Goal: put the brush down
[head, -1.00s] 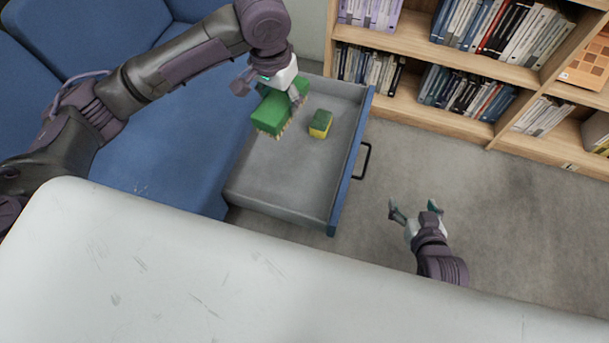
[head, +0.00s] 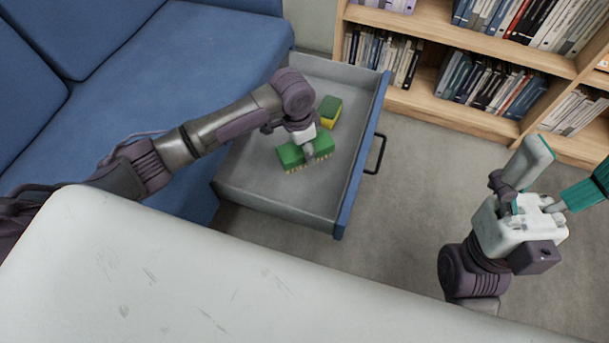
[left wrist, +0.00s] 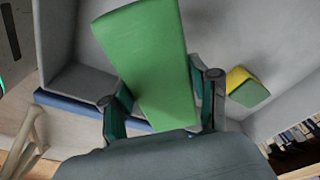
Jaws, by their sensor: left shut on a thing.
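The green brush (head: 292,156) has pale bristles pointing down. It is inside the open drawer (head: 250,190), low over or on its floor; I cannot tell if it touches. My left gripper (head: 308,150) is shut on the brush from above. In the left wrist view the brush's green back (left wrist: 150,60) lies between the two fingers (left wrist: 160,100). My right gripper (head: 545,180) is raised at the right over the floor, its fingers apart and nothing between them.
A green and yellow sponge (head: 330,111) lies in the drawer just beyond the brush. The drawer sticks out from under the blue sofa (head: 150,80). A bookshelf (head: 470,110) stands behind. The drawer's near part is bare.

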